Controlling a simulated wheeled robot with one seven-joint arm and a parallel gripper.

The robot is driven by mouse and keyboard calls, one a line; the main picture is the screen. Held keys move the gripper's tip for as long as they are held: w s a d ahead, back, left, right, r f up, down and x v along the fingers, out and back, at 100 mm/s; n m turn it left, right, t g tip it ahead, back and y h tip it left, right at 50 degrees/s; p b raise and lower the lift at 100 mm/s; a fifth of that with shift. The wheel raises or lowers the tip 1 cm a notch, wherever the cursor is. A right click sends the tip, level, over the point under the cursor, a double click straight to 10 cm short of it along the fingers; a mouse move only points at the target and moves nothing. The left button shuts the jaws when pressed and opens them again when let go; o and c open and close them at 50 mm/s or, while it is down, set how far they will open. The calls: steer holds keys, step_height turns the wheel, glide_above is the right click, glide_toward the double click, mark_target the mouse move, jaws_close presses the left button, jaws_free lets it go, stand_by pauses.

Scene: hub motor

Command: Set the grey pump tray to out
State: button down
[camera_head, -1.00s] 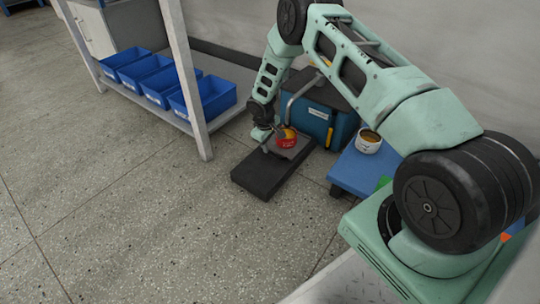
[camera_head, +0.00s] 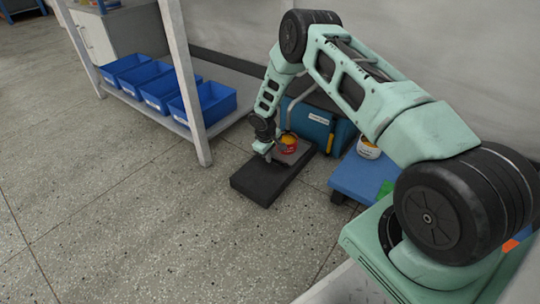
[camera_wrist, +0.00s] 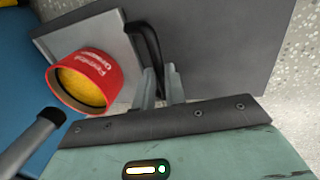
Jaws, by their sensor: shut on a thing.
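The grey pump tray (camera_head: 283,158) is a light grey plate on a long dark base (camera_head: 262,187) on the floor. A red tin (camera_head: 289,143) with yellow contents stands on the tray. The wrist view shows the tray (camera_wrist: 100,32), the labelled red tin (camera_wrist: 92,75) and a black bar handle (camera_wrist: 146,38) at the tray's edge. My gripper (camera_wrist: 160,80) is shut on this handle; its fingers partly hide it. In the head view my gripper (camera_head: 265,153) is at the tray's left edge. Dark base (camera_wrist: 225,40) shows bare beyond the handle.
A teal case (camera_head: 318,122) stands behind the tray, near the wall. A blue low platform (camera_head: 355,178) with a white tin (camera_head: 369,147) is to the right. A shelf leg (camera_head: 186,85) and blue bins (camera_head: 205,104) are at left. Floor in front is clear.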

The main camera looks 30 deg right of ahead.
steer(key=s+a+p, duration=0.3)
steer(key=a, duration=0.5)
steer(key=s+a+p, duration=0.3)
steer(key=a, duration=0.6)
steer(key=shift+s+a, duration=0.15)
steer(key=shift+s, duration=0.1)
steer(key=c, duration=1.5)
jaws_free()
steer(key=shift+a, duration=0.1)
steer(key=shift+o, duration=0.2)
step_height(320, 180, up, 17)
steer(key=s+a+p, duration=0.1)
steer(key=a+p, duration=0.2)
steer(key=p, duration=0.5)
